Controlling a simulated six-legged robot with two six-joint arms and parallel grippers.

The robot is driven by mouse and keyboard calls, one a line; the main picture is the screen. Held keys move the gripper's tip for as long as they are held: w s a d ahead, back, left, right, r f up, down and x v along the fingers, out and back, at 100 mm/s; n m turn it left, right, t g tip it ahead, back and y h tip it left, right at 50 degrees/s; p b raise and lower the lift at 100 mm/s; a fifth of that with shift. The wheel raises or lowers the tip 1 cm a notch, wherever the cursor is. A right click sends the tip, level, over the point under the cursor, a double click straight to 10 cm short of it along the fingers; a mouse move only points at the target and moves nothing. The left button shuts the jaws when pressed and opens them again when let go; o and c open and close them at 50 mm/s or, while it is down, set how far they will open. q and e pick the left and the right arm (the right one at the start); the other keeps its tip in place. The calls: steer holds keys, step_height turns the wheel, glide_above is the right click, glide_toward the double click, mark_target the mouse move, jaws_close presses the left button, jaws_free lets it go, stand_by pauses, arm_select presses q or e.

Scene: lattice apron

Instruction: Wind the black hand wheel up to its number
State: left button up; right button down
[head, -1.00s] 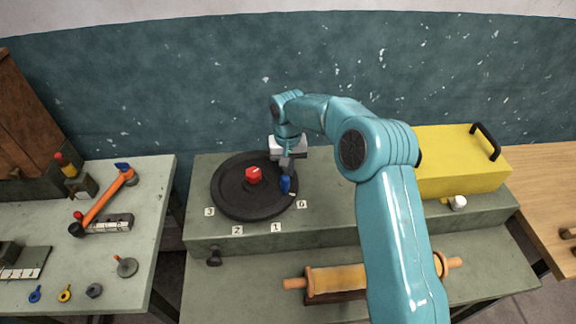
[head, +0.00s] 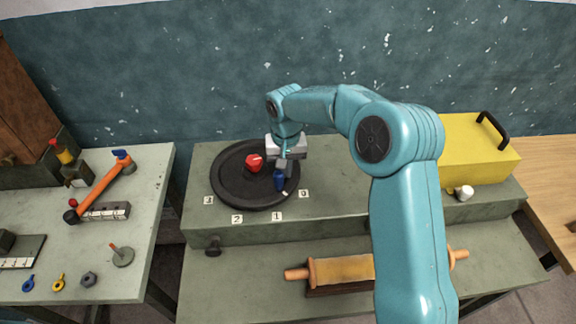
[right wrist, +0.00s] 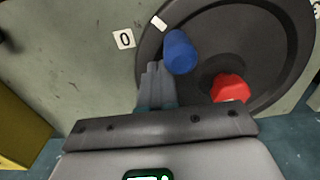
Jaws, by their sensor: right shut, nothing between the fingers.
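The black hand wheel (head: 229,194) lies flat on the raised green bench, with a red hub (head: 254,161) and an upright blue knob (head: 280,180) near its rim. A white mark (head: 284,193) on the rim by the knob points between the 0 tag (head: 303,194) and the 1 tag (head: 277,216), nearer 0. The 2 tag (head: 237,219) and 3 tag (head: 208,200) follow leftward. My right gripper (head: 283,166) is shut and empty beside the knob. The right wrist view shows its fingers (right wrist: 153,72) close against the blue knob (right wrist: 180,52); contact is unclear. My left gripper is out of view.
A yellow box (head: 478,155) with a black handle and a small white knob (head: 464,193) stand to the right. A roller (head: 340,270) lies on the lower front ledge. The left table holds an orange lever (head: 101,187) and small parts.

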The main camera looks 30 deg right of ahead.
mark_target(278, 173)
steer(key=shift+s+a+b, duration=0.3)
steer(key=shift+s+a, duration=0.1)
steer(key=shift+a, duration=0.15)
steer(key=shift+s+a+b, duration=0.2)
steer(key=shift+a, duration=0.3)
steer(key=shift+s+a+b, duration=0.15)
steer(key=shift+a, duration=0.35)
steer(key=shift+s+a, duration=0.15)
steer(key=shift+a, duration=1.3)
steer(key=shift+w+a, duration=0.25)
steer(key=shift+a, duration=0.9)
steer(key=shift+w+a, duration=0.7)
steer(key=shift+a, duration=0.2)
steer(key=shift+s+d+b, duration=0.5)
steer(key=shift+s+d, duration=0.55)
steer(key=shift+s, duration=0.05)
